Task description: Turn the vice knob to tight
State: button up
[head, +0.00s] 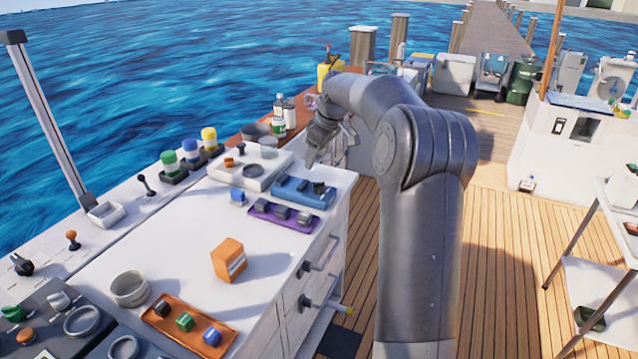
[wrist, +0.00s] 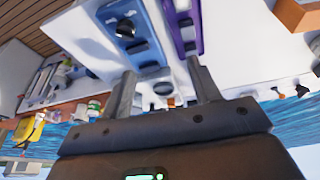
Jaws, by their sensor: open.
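No part is clearly marked as the vice knob. A dark knob (head: 318,187) stands at the right end of a blue block (head: 290,194) on the white counter. The same knob (wrist: 125,27) and blue block (wrist: 150,52) show in the wrist view, beyond my fingers. My gripper (head: 311,161) is in the air just behind the blue block, fingers pointing down. In the wrist view my gripper (wrist: 163,82) has its two fingers apart with nothing between them. It looks apart from the knob. The knob's setting is too small to read.
A purple tray (head: 258,209) with grey pieces lies in front of the blue block. A white tray (head: 228,174) stands left of it. Bottles (head: 279,126) stand behind. An orange box (head: 228,259) and orange tray (head: 170,331) are nearer. Handles (head: 306,302) jut from the counter's right side.

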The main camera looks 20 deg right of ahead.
jog(key=y, duration=0.1)
send_near(320, 183)
jog(key=shift+n, duration=0.4)
jog(key=x, duration=1)
jog(key=c, duration=1)
